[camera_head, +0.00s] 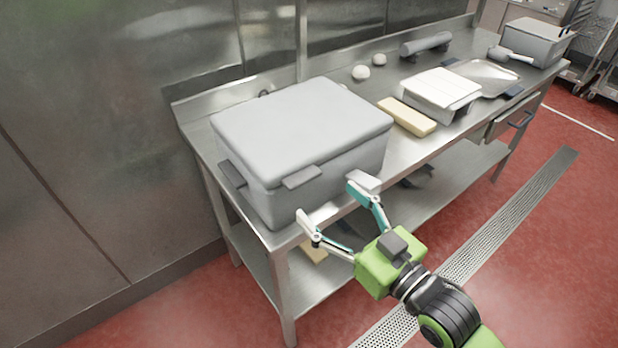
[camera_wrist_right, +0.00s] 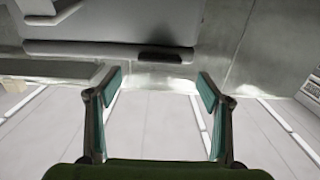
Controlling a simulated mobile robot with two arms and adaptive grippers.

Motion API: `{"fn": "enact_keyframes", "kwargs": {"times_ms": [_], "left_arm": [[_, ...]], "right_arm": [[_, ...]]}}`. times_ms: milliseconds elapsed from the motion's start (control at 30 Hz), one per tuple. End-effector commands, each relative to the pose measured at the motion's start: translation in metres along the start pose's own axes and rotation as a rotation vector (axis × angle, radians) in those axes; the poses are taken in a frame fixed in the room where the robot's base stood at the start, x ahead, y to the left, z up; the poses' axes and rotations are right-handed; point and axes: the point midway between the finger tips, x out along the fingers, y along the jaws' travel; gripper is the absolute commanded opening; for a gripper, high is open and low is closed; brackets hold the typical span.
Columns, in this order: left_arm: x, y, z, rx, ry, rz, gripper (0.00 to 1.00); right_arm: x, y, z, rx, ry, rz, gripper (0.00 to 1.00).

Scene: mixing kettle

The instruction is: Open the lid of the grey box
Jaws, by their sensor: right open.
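The grey box (camera_head: 335,165) stands on the near left end of the steel table. Its grey lid (camera_head: 300,125) lies flat on top and looks closed. A darker grey handle tab (camera_head: 302,177) sticks out from the lid's front edge, and a side handle (camera_head: 232,173) shows on the left. My right gripper (camera_head: 334,202) is open and empty in front of the box, below the lid's edge and apart from the tab. In the right wrist view its two fingers (camera_wrist_right: 160,85) are spread, with a grey rim and a dark tab beyond them. My left gripper is not in view.
The steel table (camera_head: 455,140) runs to the back right. A yellow block (camera_head: 406,116), a white-topped container (camera_head: 440,90), two pale round items (camera_head: 361,73) and another grey box (camera_head: 537,42) stand on it. A metal wall borders the left. The red floor (camera_head: 560,240) is open at right.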

Motion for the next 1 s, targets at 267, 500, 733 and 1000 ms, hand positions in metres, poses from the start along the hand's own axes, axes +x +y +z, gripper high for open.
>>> {"fn": "enact_keyframes", "kwargs": {"times_ms": [267,500,733,1000], "left_arm": [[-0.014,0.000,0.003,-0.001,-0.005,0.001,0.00],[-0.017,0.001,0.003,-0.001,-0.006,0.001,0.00],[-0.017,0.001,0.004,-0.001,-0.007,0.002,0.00],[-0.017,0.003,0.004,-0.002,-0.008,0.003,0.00]], "right_arm": [[0.053,0.001,-0.002,0.000,0.000,0.001,0.72],[0.072,0.000,0.000,-0.001,-0.001,0.001,0.72],[0.073,0.000,0.001,-0.001,-0.001,0.001,0.72],[0.073,0.000,0.001,-0.001,-0.001,0.001,0.17]]}}
